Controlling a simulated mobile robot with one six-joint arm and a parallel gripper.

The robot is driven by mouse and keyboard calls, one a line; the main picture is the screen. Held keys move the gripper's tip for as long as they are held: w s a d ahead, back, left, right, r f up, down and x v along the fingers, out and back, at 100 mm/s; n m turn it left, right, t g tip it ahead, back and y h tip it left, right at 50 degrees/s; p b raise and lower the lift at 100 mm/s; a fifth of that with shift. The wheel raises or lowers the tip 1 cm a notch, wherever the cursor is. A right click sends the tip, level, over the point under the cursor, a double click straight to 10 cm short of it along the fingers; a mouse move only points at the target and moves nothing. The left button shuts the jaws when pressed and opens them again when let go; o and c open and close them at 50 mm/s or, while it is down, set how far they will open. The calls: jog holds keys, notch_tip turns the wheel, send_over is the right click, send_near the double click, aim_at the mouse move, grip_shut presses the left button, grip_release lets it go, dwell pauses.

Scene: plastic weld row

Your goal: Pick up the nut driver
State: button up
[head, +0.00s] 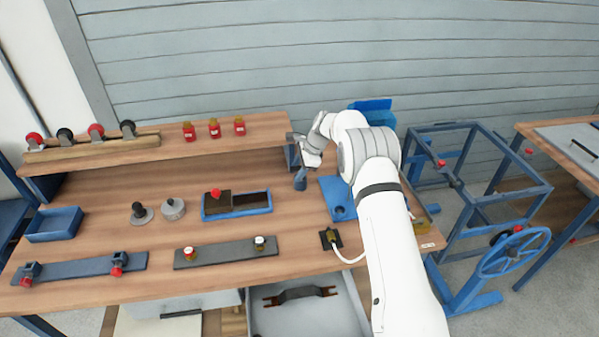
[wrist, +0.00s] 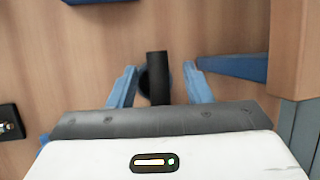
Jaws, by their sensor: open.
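A black cylinder (wrist: 158,78), which looks like the nut driver's handle, stands between the two fingers of my gripper (wrist: 160,78) in the wrist view. A dark round base shows partly behind it. The fingers are apart, one on each side of the cylinder, and I see a gap on both sides. In the head view my gripper (head: 300,178) is low over the bench near the shelf's right end. There my wrist hides most of the nut driver, and I cannot make it out.
A blue bracket (wrist: 235,67) lies close to the right finger. The wooden bench (head: 120,285) holds a blue tray (head: 265,208), a blue plate (head: 333,190) and a black socket plate (head: 329,238). The shelf (head: 260,125) carries red jars. An open drawer (head: 345,315) is below.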

jog(key=shift+r, duration=0.1)
grip_shut()
dwell(0.3)
